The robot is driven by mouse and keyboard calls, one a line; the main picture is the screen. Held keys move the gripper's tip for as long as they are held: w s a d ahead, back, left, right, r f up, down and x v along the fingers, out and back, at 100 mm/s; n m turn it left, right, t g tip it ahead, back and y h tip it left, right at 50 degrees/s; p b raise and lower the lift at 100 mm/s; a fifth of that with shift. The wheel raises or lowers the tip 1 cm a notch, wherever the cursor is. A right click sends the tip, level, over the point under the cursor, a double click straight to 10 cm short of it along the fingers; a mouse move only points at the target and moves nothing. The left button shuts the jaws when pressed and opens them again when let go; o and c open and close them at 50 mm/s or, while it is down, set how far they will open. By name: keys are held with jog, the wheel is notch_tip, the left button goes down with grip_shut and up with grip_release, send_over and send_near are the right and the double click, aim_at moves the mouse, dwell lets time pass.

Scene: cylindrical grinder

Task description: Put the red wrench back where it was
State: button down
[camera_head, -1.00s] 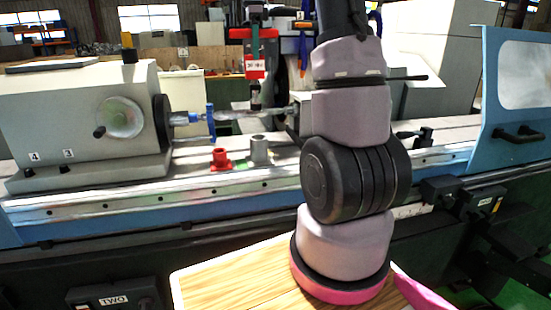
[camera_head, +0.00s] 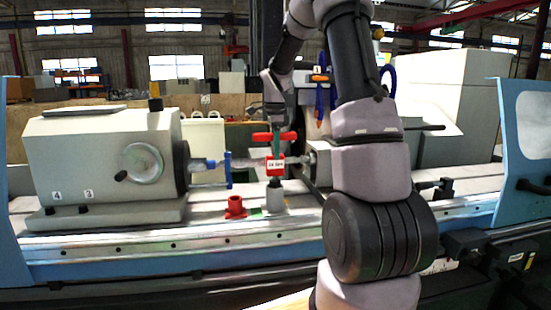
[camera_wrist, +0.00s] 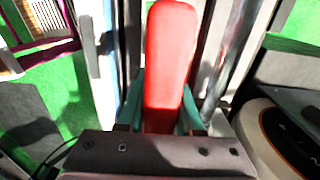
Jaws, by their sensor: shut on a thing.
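My gripper (camera_head: 276,140) is shut on the red wrench (camera_head: 262,137), holding it upright above the machine bed. The wrench shows a red crossbar, a red block with a white label and a shaft pointing down. Its lower end lines up with the grey holder (camera_head: 274,202); I cannot tell whether it is inside it. A red holder (camera_head: 235,209) stands just left of the grey one. In the wrist view the red wrench handle (camera_wrist: 170,60) lies between the teal fingers; its lower end is hidden.
The headstock (camera_head: 100,160) with its handwheel stands at left. A blue clamp (camera_head: 227,169) on the workpiece is left of the wrench. The tailstock is partly hidden behind my arm. A blue guard (camera_head: 527,140) stands at right. The bed front between headstock and red holder is clear.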

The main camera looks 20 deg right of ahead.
aim_at(274, 168)
jog(key=shift+f, duration=1.35)
jog(key=c, duration=0.6)
grip_release()
jog(key=shift+o, duration=0.2)
